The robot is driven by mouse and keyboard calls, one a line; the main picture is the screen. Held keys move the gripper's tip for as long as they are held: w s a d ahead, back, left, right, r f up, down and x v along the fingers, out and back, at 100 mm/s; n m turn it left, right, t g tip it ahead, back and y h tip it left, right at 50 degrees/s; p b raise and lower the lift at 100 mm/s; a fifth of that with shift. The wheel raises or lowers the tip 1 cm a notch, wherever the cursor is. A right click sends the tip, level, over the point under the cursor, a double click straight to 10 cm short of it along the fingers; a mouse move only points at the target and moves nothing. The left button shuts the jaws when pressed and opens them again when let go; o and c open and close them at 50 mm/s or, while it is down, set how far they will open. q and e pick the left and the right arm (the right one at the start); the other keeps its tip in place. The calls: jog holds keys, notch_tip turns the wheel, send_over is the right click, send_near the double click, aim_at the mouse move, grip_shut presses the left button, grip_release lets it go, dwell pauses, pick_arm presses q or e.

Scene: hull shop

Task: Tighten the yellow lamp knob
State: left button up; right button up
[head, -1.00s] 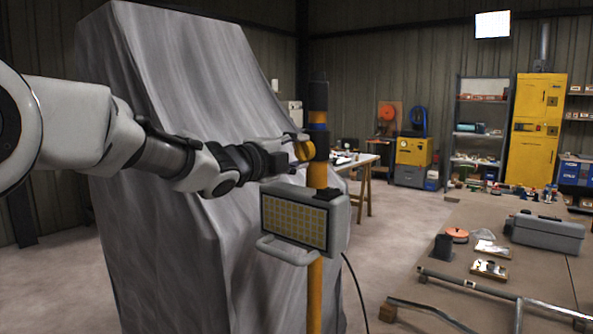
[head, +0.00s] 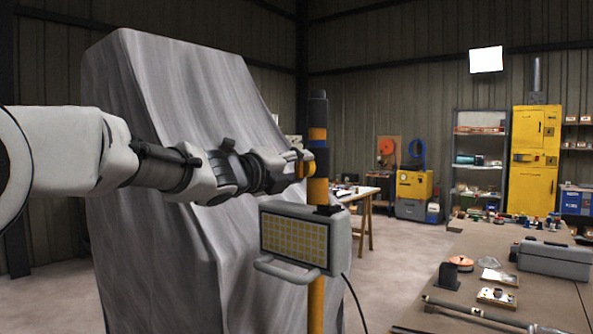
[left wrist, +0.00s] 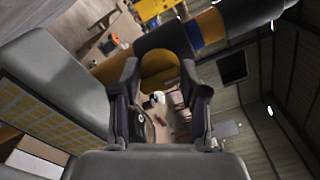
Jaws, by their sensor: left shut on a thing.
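The yellow lamp knob (head: 304,169) sits on the dark clamp collar of a yellow pole (head: 317,190). It also shows between my fingers in the left wrist view (left wrist: 160,68). My left gripper (head: 296,166) is shut on the knob, its fingers one on each side. The grey work lamp (head: 338,246) with a yellow grid face hangs on the pole just below the gripper. In the left wrist view the lamp (left wrist: 62,70) fills the left side. My right gripper is in neither view.
A large grey draped block (head: 150,180) stands close behind my left arm. A brown bench (head: 400,312) at the right holds a grey toolbox (head: 555,259), small trays and a metal bar. A black cable (head: 357,305) hangs from the lamp. Floor is clear between pole and bench.

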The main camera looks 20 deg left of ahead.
pick_arm(q)
jog(key=o, duration=1.1)
jog(key=shift+o, duration=0.2)
jog(key=shift+w, duration=0.15)
